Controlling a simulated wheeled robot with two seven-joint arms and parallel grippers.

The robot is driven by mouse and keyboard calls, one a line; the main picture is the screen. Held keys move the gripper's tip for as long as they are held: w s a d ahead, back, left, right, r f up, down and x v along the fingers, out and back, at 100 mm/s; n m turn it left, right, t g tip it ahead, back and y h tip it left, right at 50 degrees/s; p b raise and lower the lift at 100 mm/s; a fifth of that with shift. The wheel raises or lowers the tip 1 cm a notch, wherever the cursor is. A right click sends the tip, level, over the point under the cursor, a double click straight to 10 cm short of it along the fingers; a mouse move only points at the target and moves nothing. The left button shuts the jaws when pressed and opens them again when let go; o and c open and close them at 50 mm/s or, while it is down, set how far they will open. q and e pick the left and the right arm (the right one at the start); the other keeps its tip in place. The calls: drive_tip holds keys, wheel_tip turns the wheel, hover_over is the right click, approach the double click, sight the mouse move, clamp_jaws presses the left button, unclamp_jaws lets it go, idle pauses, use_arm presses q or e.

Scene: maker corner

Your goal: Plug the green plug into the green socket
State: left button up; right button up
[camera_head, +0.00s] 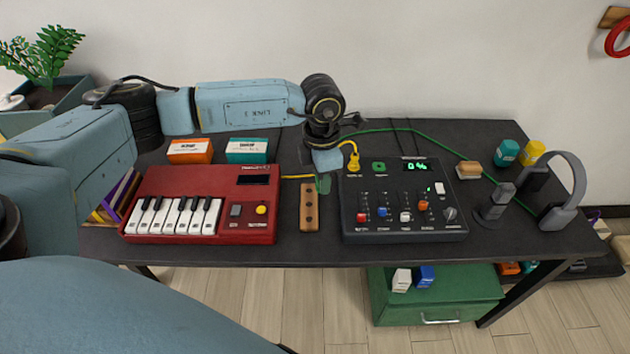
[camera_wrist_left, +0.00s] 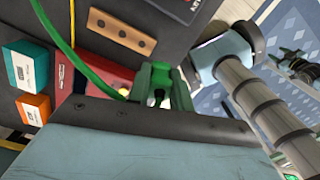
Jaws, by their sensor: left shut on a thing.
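My left gripper (camera_head: 323,182) hangs in front of the mixer's left edge, between the red keyboard and the black mixer. It is shut on the green plug (camera_wrist_left: 158,72), which is mostly hidden by the fingers. The green cable (camera_head: 415,131) runs from behind the gripper along the back of the table and down to the right; it also shows in the left wrist view (camera_wrist_left: 70,55). The green socket (camera_head: 379,167) is on the mixer's top left, right of the gripper and apart from it. It looks empty. My right gripper is not in view.
The black mixer (camera_head: 405,236) has a yellow plug (camera_head: 353,161) standing beside the green socket. A wooden block with holes (camera_head: 309,207) lies below the gripper. The red keyboard (camera_head: 160,190) is left. A headphone stand (camera_head: 491,211) and headphones (camera_head: 562,216) stand right.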

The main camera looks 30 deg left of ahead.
use_arm(q)
drive_tip(key=s+d+r+m, duration=0.2)
drive_tip(key=r+m, duration=0.2)
drive_tip(key=m, duration=0.9)
drive_tip(key=s+d+r+m, duration=0.2)
drive_tip(key=r+m, duration=0.3)
drive_tip(key=m, duration=0.9)
drive_tip(key=shift+s+d, duration=0.25)
drive_tip(key=shift+d, duration=0.15)
